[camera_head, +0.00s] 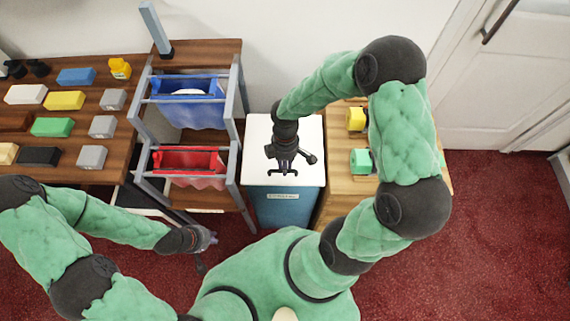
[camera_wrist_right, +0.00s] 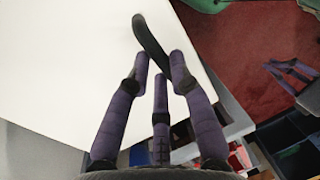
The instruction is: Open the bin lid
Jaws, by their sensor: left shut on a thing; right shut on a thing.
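The bin (camera_head: 284,209) has a teal body with a label on its front. Its flat white lid (camera_head: 309,137) lies on top and looks closed. A dark curved handle (camera_head: 283,173) sits near the lid's front edge. My right gripper (camera_head: 286,160) is over the lid, shut on this handle. In the right wrist view, the handle (camera_wrist_right: 151,41) shows at the fingertips of my right gripper (camera_wrist_right: 161,60), with the white lid (camera_wrist_right: 75,65) beneath. My left gripper (camera_head: 208,240) is low at the left, away from the bin. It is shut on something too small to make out.
A grey rack (camera_head: 137,118) with blue (camera_head: 205,110) and red (camera_head: 185,160) fabric holders stands close left of the bin. A wooden counter (camera_head: 85,175) with several coloured blocks is further left. A wooden cabinet (camera_head: 340,185) adjoins the bin's right side. Red carpet (camera_head: 500,240) is free at right.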

